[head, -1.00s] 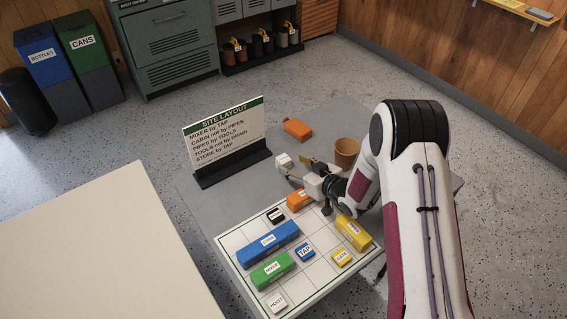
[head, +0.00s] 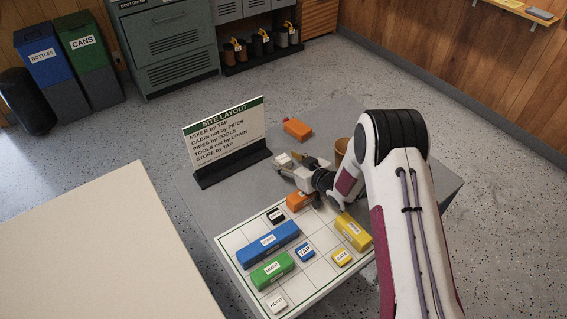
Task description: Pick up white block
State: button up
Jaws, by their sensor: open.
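A small white block (head: 283,158) lies on the grey table, just right of the sign's base. My gripper (head: 294,164) is open, low over the table, with its fingers pointing left toward this block. The near finger partly covers the block's lower edge; I cannot tell whether they touch. Another white block, labelled HOIST (head: 277,303), sits at the near corner of the white grid board (head: 322,273).
The board carries blue (head: 268,243), green (head: 272,269), yellow (head: 353,232) and black (head: 276,215) blocks. An orange block (head: 299,201) is just below my gripper. Another orange block (head: 297,129) lies behind. A brown cup (head: 343,147) is partly hidden by my arm. The sign (head: 225,135) stands left.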

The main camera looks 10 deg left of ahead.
jog(key=c, duration=1.2)
jog(key=shift+r, duration=0.2)
jog(key=shift+r, duration=4.85)
